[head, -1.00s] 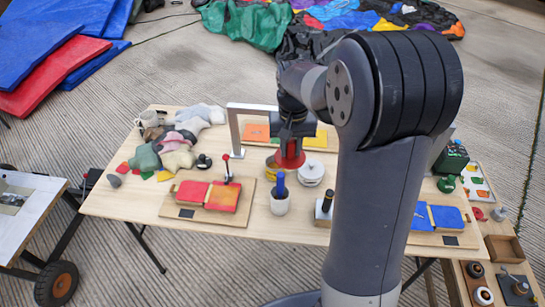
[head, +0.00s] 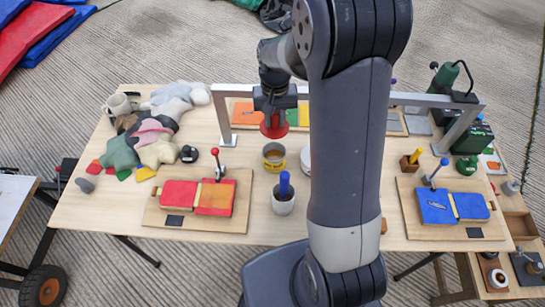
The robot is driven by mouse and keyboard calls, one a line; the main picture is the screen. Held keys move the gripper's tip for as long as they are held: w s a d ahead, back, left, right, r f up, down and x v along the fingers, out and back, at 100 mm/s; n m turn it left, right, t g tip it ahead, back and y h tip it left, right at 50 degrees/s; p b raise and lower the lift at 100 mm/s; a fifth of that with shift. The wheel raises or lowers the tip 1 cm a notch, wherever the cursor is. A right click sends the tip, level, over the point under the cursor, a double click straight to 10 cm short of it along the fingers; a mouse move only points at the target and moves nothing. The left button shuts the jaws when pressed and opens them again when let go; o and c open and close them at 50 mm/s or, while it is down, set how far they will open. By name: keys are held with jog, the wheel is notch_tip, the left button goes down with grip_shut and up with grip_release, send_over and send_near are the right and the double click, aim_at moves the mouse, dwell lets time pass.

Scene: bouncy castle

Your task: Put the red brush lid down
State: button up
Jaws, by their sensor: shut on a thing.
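The red brush lid (head: 274,128) is a round red piece hanging below my gripper (head: 273,108). My gripper is shut on it, with the jaws small and dark in this view. The lid appears behind an open pot with a yellow band (head: 274,164) and a brownish inside. I cannot tell how high the lid is above the table (head: 245,247). My arm hides part of the table to the right of the lid.
A white pot with a blue-handled tool (head: 284,202) stands in front. A red-and-orange hinged board (head: 160,218) lies to the left, a blue one (head: 410,226) to the right. A grey frame (head: 222,118) spans the back. A pale round container (head: 305,162) is partly hidden.

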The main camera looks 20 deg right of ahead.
notch_tip(320, 180, down, 12)
jog(key=shift+w+r+p, duration=0.1)
jog(key=shift+p, duration=0.5)
jog(key=o, duration=1)
notch_tip(320, 180, up, 12)
jog(key=shift+b, duration=1)
jog(key=shift+f+p, duration=0.9)
jog(key=shift+f, duration=4.55)
